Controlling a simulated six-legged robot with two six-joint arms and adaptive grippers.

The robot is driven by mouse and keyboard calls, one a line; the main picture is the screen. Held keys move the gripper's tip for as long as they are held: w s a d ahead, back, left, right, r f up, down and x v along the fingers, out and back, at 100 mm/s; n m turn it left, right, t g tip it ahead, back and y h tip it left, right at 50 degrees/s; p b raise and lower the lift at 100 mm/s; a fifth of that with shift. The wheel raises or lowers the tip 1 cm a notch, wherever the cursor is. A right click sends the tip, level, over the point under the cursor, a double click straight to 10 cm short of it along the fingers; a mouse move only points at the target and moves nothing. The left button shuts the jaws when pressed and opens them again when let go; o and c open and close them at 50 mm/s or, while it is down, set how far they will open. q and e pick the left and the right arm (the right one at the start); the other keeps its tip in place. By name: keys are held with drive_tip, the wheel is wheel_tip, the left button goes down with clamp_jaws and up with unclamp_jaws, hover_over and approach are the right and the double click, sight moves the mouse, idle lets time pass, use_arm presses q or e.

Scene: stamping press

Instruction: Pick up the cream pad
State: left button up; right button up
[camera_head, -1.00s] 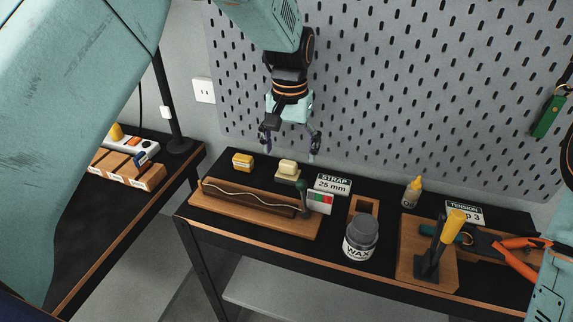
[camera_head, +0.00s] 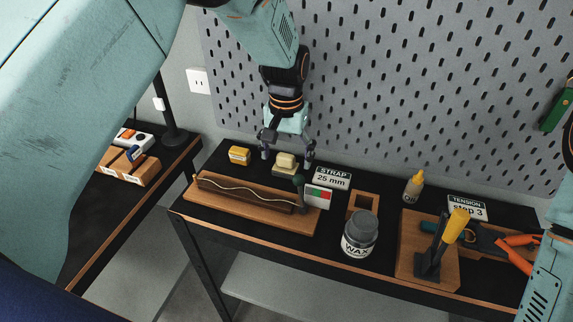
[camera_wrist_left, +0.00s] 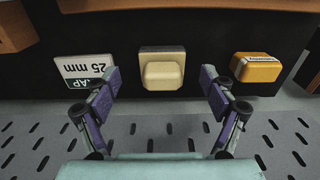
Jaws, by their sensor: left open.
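The cream pad (camera_head: 286,160) is a small rounded block resting on a pale square base (camera_head: 284,170) near the back of the black bench. In the left wrist view the pad (camera_wrist_left: 162,75) lies centred between the fingers. My left gripper (camera_head: 287,156) points down at the pad, with one finger on each side of it. In the left wrist view the left gripper (camera_wrist_left: 160,84) is open and empty, with a gap between each finger and the pad. My right gripper is outside both views.
A yellow box (camera_head: 239,155) stands left of the pad and a STRAP 25 mm sign (camera_head: 331,178) right of it. In front are a wooden holder (camera_head: 245,195) and a red-green card (camera_head: 318,197). A wax jar (camera_head: 360,234) stands further right. A pegboard (camera_head: 400,90) rises behind.

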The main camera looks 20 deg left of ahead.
use_arm(q)
drive_tip(key=shift+w+a+f, duration=0.15)
drive_tip(key=shift+w+f, duration=0.05)
drive_tip(key=shift+f, duration=0.35)
drive_tip(key=shift+w+a+f, duration=0.1)
drive_tip(key=shift+w+f, duration=0.05)
drive_tip(key=shift+f, duration=0.4)
drive_tip(key=shift+s+d+r, duration=0.1)
drive_tip(key=shift+d+r, duration=0.05)
drive_tip(key=shift+d, duration=0.05)
drive_tip(key=shift+c, duration=0.2)
drive_tip(key=shift+s+r, duration=0.15)
drive_tip(key=c, duration=0.3)
drive_tip(key=shift+w+a+f, duration=0.15)
drive_tip(key=shift+w+f, duration=0.05)
drive_tip(key=c, duration=0.4)
drive_tip(key=shift+s+r, duration=0.1)
drive_tip(key=c, duration=0.5)
